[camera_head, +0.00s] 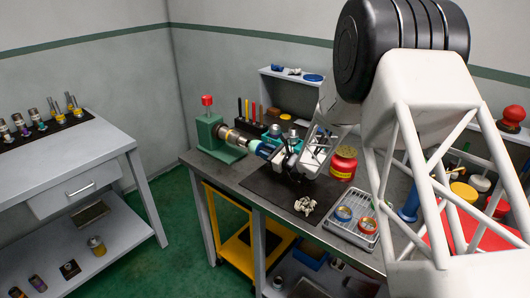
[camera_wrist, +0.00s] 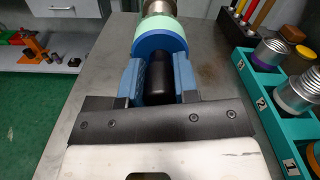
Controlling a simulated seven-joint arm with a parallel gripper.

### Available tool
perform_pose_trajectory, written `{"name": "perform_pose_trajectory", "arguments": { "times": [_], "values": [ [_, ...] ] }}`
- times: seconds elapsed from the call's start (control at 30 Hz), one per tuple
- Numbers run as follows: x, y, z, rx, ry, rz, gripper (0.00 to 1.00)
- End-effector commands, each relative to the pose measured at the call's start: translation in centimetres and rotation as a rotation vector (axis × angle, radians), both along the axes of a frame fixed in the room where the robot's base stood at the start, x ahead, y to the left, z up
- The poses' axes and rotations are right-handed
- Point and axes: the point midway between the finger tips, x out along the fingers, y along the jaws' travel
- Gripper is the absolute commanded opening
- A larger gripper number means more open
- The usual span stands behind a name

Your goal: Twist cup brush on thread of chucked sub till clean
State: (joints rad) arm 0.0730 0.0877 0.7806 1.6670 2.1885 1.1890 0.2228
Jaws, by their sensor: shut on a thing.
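The chucked sub (camera_head: 234,138) is a metallic cylinder held level in the green vise (camera_head: 212,132) at the bench's left end. Its metal end also shows at the top of the wrist view (camera_wrist: 158,7). The cup brush has a blue cup (camera_wrist: 150,47) with a pale green rim and a black handle (camera_wrist: 158,78). My gripper (camera_wrist: 156,72) is shut on the black handle, one blue finger on each side. The cup is lined up with the sub, its green rim against or around the sub's end. The thread and bristles are hidden.
A teal rack (camera_wrist: 280,105) with numbered places and metal parts stands close on the right. A red jar (camera_head: 343,163), a wire tray (camera_head: 352,232) with ring-shaped items and a crumpled pale cloth (camera_head: 305,205) lie nearby. A side table (camera_head: 60,160) stands at left.

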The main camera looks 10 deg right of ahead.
Motion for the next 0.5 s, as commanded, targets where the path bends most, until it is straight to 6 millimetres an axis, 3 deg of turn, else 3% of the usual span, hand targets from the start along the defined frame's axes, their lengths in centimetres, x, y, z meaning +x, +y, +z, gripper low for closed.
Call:
{"name": "perform_pose_trajectory", "arguments": {
  "times": [0.5],
  "values": [
    [-0.47,-0.43,0.02,0.001,-0.001,0.000,0.07]
  ]
}}
